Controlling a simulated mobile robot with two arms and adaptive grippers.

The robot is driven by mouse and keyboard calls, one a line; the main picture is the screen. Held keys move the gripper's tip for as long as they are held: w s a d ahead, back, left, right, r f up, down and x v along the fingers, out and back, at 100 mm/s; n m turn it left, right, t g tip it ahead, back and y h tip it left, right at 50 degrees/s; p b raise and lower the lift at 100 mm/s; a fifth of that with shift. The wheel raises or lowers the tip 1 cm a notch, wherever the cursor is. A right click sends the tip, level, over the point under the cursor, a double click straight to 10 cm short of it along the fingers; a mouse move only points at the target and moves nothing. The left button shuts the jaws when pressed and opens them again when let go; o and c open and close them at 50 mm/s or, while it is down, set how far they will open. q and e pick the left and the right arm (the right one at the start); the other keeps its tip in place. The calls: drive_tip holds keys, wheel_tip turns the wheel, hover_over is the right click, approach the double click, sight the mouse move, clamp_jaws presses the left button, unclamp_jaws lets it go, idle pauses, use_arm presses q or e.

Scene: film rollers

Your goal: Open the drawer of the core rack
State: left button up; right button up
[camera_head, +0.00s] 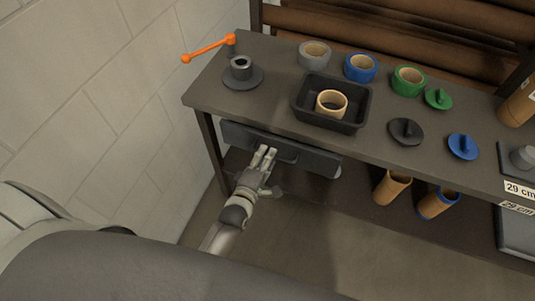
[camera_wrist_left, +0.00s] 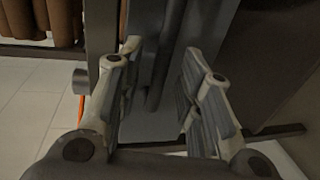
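The drawer (camera_head: 318,163) has a long dark front below the near edge of the dark worktop (camera_head: 270,62), towards its left end. It looks shut, with no open interior showing. My left gripper (camera_head: 267,154) is at the drawer front, its fingers pointing at the handle (camera_head: 287,154), which they partly hide. In the left wrist view the two fingers (camera_wrist_left: 163,82) stand apart, with a dark bar (camera_wrist_left: 162,55) between them and gaps showing beside it. Whether a finger touches the bar is unclear. My right gripper is in neither view.
A white block wall (camera_head: 75,95) is at left. The floor in front is clear.

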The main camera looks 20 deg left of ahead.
use_arm(q)
drive_tip(key=shift+x, duration=0.85)
clamp_jaws()
